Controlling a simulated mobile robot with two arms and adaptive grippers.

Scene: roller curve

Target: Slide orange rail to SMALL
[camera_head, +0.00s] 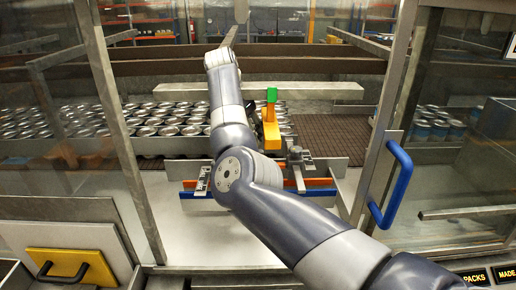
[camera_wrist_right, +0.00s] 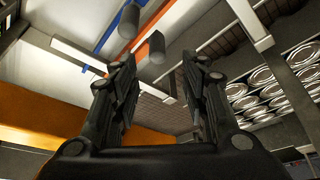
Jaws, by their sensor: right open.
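The orange rail (camera_head: 299,184) runs across the work area in the head view, just behind a blue rail (camera_head: 322,194). My right arm covers part of both. In the right wrist view the orange rail (camera_wrist_right: 172,14) is a slanted strip beyond the fingers, beside the blue rail (camera_wrist_right: 107,27). Two dark grey cylinders (camera_wrist_right: 156,49) show near it. I see no SMALL label. My left gripper is not in view.
Rows of cans (camera_head: 165,122) stand behind the rails on the left. A yellow-orange block with a green top (camera_head: 271,95) stands behind the rails. Glass doors flank the opening; the right one has a blue handle (camera_head: 398,185). A yellow panel (camera_head: 70,268) sits lower left.

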